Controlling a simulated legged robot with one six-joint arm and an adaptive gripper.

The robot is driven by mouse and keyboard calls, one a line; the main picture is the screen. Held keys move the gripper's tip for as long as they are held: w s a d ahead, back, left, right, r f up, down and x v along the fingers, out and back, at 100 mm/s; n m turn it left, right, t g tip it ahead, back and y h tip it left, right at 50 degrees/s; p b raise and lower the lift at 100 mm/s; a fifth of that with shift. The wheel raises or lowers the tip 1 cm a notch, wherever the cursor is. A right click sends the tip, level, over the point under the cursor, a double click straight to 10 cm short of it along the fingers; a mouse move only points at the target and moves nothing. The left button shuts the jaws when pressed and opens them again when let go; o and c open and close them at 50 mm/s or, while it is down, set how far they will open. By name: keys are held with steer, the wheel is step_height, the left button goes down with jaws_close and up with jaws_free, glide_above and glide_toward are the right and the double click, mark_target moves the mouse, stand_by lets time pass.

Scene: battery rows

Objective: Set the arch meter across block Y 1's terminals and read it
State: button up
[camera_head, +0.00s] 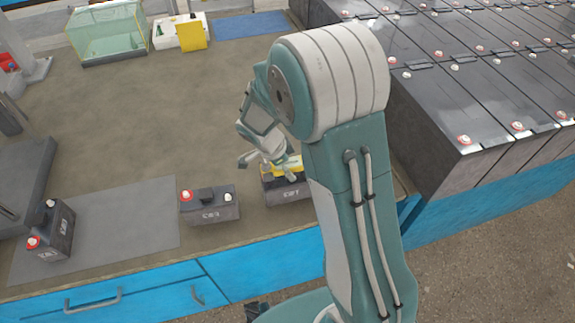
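A black battery block (287,190) stands at the bench's front edge, partly behind my arm. A yellow piece (292,165), possibly the arch meter, shows on or just above its top; its display and feet cannot be made out. My gripper (267,168) points down at this yellow piece. Whether its fingers hold it is unclear. A second black block (210,207), with a red and a white terminal, stands just to the left. A third block (52,232) stands at the far left, turned. The block labels are too small to read surely, so I cannot tell which is Y 1.
Rows of large black batteries (490,95) fill the right side. A grey mat (130,225) lies at the front left. At the back are a clear greenish bin (107,32), a white box with a yellow panel (192,36) and a blue mat (248,25). The bench middle is clear.

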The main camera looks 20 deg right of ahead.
steer(key=v, duration=1.1)
steer(key=shift+a+r, duration=0.2)
steer(key=shift+r, duration=0.15)
steer(key=s+d+r+n+t+y, duration=0.2)
steer(key=s+r+n, duration=0.4)
steer(key=s+n, duration=0.3)
steer(key=s+d+r+n+t+y, duration=0.2)
steer(key=s+r+n, duration=0.5)
steer(key=s, duration=0.5)
steer(key=shift+d+n+t+y, duration=0.3)
steer(key=shift+n+t, duration=0.5)
steer(key=shift+n, duration=0.3)
